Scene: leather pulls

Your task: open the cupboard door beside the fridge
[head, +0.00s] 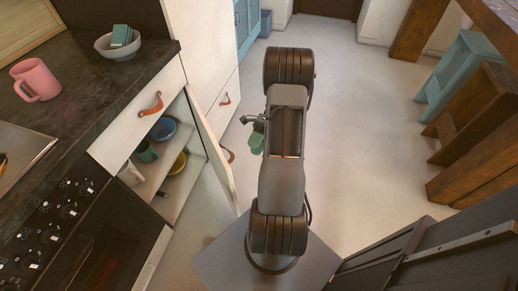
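The white cupboard door (209,148) below the counter stands partly open, swung out towards my arm. Its brown leather pull (228,155) shows on the outer side. Inside the cupboard are shelves with a blue bowl (163,129), a yellow bowl (178,164) and a green mug (147,152). A tall white unit (203,40) beyond the counter's end, with its own leather pull (225,99), may be the fridge. My gripper (256,122) is mostly hidden under my arm, to the right of the door and apart from it in the picture. Its fingers are not clear.
A drawer (140,115) with a leather pull sits above the cupboard opening. The dark counter (95,85) holds a pink mug (37,80) and a grey bowl (118,44). A blue stool (455,70) and wooden furniture stand right. Floor (365,130) between is clear.

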